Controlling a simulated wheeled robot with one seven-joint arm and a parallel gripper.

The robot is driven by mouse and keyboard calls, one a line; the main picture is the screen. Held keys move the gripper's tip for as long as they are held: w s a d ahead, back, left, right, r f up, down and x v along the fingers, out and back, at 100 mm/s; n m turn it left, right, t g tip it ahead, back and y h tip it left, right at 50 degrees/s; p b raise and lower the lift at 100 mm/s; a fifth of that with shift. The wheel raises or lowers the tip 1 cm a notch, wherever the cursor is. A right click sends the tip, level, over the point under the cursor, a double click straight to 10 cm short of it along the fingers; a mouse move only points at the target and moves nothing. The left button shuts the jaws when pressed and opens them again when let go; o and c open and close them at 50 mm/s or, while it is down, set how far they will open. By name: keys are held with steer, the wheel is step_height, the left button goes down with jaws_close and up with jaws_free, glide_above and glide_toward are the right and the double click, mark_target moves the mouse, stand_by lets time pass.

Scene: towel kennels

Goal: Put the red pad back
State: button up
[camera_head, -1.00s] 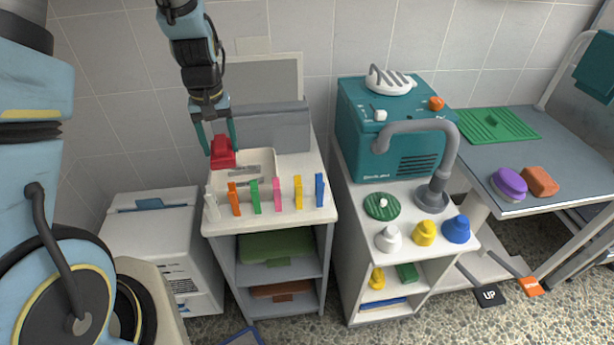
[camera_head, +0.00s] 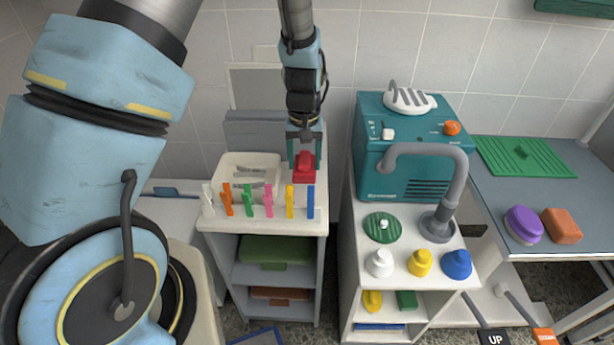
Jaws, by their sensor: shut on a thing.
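The red pad (camera_head: 304,170) is a small red block with a raised grip on top. My gripper (camera_head: 304,158) is shut on it and points down over the right rear part of the left white stand (camera_head: 315,222). The pad is to the right of a shallow cream tray (camera_head: 225,168) that holds a grey item. It looks low, close to the stand's top; I cannot tell whether it touches.
Several coloured upright clips, such as the blue one (camera_head: 310,203), line the stand's front edge. A grey box (camera_head: 240,130) stands behind. The teal machine (camera_head: 370,140) and grey curved pipe (camera_head: 462,185) are to the right, across a gap.

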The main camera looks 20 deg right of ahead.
steer(key=shift+f+p, duration=0.5)
steer(key=shift+f, duration=2.15)
steer(key=shift+f, duration=0.2)
steer(key=o, duration=1.3)
steer(key=shift+r, duration=0.1)
